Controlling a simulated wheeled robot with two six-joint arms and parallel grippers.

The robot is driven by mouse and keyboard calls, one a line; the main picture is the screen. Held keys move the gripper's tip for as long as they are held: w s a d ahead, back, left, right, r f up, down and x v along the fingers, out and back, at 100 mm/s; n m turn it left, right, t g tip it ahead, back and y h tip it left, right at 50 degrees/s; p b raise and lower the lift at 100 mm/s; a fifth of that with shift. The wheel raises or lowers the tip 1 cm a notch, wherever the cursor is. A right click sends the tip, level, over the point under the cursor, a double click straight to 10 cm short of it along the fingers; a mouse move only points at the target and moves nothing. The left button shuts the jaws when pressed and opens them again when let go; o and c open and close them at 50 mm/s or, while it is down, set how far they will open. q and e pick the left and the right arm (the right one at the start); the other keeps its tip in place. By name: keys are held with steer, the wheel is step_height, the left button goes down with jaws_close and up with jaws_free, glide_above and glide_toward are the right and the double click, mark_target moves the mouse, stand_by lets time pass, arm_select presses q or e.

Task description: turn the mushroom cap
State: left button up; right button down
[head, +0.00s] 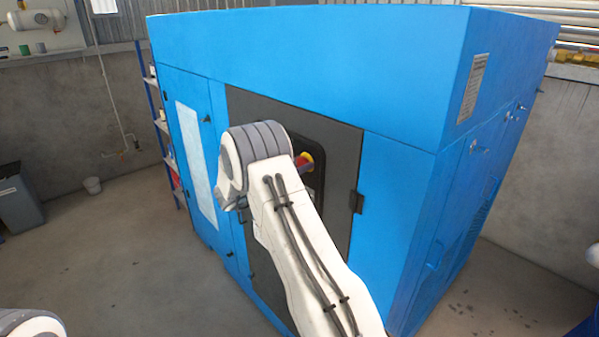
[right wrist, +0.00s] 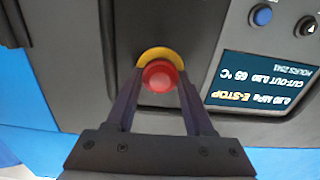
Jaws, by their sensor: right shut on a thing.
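The red mushroom cap (right wrist: 160,76) sits on a yellow collar (right wrist: 165,53) on a dark control panel. In the right wrist view my right gripper (right wrist: 160,88) has one finger on each side of the cap and is shut on it. In the head view the red cap (head: 303,160) and yellow collar show just right of my white right arm. The right gripper itself is mostly hidden there behind the arm. My left gripper is not in view.
The panel is set in a large blue cabinet (head: 300,60). A lit display (right wrist: 262,82) reads E-STOP, and a blue button (right wrist: 262,16) is above it. A bin (head: 18,200) stands far left; open floor (head: 130,270) lies left of the cabinet.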

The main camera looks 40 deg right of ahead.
steer(key=shift+s+m+b, duration=0.1)
steer(key=shift+m+b, duration=3.6)
steer(key=shift+b, duration=1.3)
steer(key=shift+r, duration=0.1)
steer(key=shift+c, duration=1.3)
jaws_free()
